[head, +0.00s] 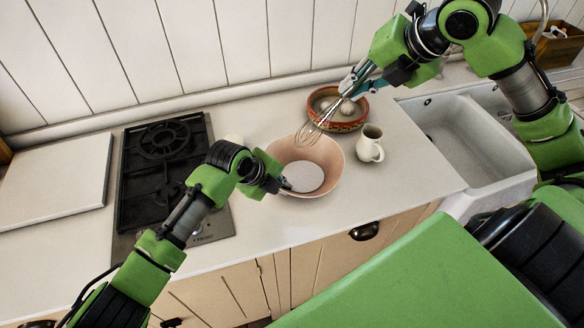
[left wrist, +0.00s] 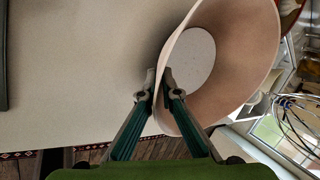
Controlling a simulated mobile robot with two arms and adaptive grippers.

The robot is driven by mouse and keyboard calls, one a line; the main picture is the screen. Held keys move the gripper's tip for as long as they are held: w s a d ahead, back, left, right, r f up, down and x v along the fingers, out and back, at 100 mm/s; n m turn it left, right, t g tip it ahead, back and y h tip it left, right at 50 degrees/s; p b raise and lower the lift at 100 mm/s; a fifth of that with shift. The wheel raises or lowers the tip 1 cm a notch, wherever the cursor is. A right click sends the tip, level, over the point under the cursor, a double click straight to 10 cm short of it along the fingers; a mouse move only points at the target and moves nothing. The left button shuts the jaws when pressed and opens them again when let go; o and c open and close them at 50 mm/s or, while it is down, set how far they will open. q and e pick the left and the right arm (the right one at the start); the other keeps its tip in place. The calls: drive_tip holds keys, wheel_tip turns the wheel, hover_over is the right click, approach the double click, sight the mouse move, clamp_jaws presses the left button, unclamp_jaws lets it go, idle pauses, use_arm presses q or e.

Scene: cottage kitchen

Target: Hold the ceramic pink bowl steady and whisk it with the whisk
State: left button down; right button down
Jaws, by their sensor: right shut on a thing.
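The ceramic pink bowl (head: 325,158) stands upright on the counter, its pale inside base visible in the head view. It fills the upper right of the left wrist view (left wrist: 240,60). My left gripper (head: 285,183) is at the bowl's near-left rim; in the left wrist view its fingers (left wrist: 160,88) are close together on either side of the bowl's wall, shut on it. My right gripper (head: 349,91) is shut on the whisk (head: 318,124), whose wires slant down to the left over the bowl's far rim. The whisk's wires (left wrist: 295,115) also show at the right of the left wrist view.
A patterned bowl (head: 345,124) with pale round things stands behind, and a white jug (head: 370,146) is right of the pink bowl. A black gas hob (head: 150,170) lies left, a white sink (head: 460,140) right. The counter in front of the bowl is clear.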

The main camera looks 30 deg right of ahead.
drive_tip(key=shift+w+d+f+n+y, duration=0.1)
drive_tip(key=shift+w+n+y, duration=0.25)
drive_tip(key=shift+n, duration=0.15)
drive_tip(key=shift+w+d+f+n+y, duration=0.1)
drive_tip(key=shift+w+n+y, duration=0.2)
drive_tip(key=shift+n, duration=0.2)
drive_tip(key=w+n+y, duration=0.1)
drive_tip(key=w+d+n+g, duration=0.1)
drive_tip(key=n, duration=0.1)
drive_tip(key=w+d+n+y, duration=0.1)
drive_tip(key=shift+w+r+g+y, duration=0.15)
drive_tip(key=shift+r+g+y, duration=0.05)
drive_tip(key=shift+g+y, duration=0.15)
